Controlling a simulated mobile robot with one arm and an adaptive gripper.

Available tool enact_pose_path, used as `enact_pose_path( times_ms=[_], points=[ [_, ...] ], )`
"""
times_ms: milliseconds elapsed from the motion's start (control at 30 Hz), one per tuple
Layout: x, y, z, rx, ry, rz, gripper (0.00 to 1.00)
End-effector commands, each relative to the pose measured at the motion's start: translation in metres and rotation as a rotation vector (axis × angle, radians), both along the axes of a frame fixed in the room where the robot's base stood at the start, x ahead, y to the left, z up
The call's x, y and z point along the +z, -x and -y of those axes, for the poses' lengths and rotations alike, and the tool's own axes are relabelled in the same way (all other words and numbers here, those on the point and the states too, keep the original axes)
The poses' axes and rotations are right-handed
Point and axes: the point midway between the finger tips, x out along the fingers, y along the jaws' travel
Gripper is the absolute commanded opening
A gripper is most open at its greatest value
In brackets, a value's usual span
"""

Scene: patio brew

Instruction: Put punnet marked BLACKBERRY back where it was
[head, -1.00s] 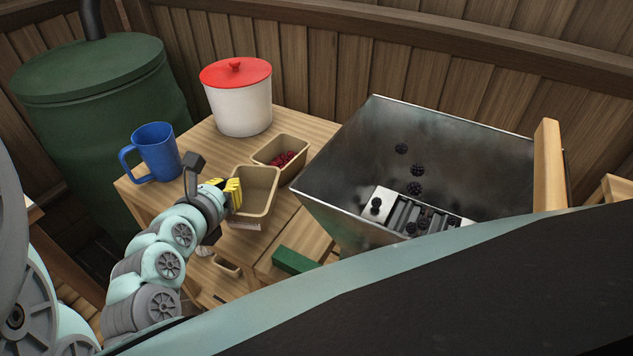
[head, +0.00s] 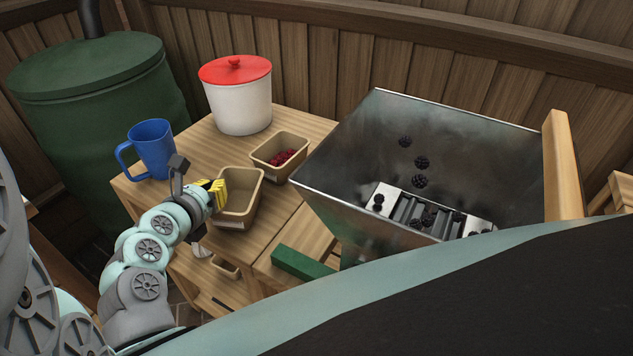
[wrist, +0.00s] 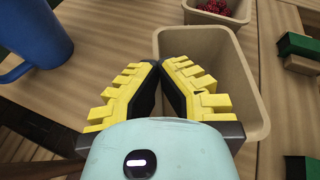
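An empty tan punnet (head: 236,212) is at the front of the wooden table in the head view. No lettering on it is readable. My gripper (head: 219,194) is at its left side, with the yellow fingers closed together at the rim. In the wrist view the fingertips (wrist: 160,64) nearly meet at the punnet's near-left rim, and its bare inside (wrist: 220,75) shows to their right. I cannot tell whether its base touches the table. A second tan punnet (head: 263,160) with red berries (head: 282,157) stands just behind it.
A blue mug (head: 155,150) stands left of my gripper. A white pot with a red lid (head: 238,100) is at the back of the table (head: 190,150). A metal hopper (head: 330,150) with dark berries is to the right. A green block (head: 303,264) lies in front.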

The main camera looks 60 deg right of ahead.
Motion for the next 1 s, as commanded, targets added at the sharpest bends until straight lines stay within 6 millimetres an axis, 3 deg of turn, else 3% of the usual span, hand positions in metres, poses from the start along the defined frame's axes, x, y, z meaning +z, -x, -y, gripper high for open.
enact_pose_path(
  times_ms=[100,433,767,1000],
  points=[
    [-0.002,0.0,0.0,-0.001,0.001,-0.001,0.01],
    [-0.002,0.001,0.001,-0.004,0.0,-0.002,0.34],
    [0.001,0.001,0.001,-0.003,0.0,0.0,0.34],
    [0.012,0.012,-0.028,0.002,-0.004,0.001,0.34]
  ],
)
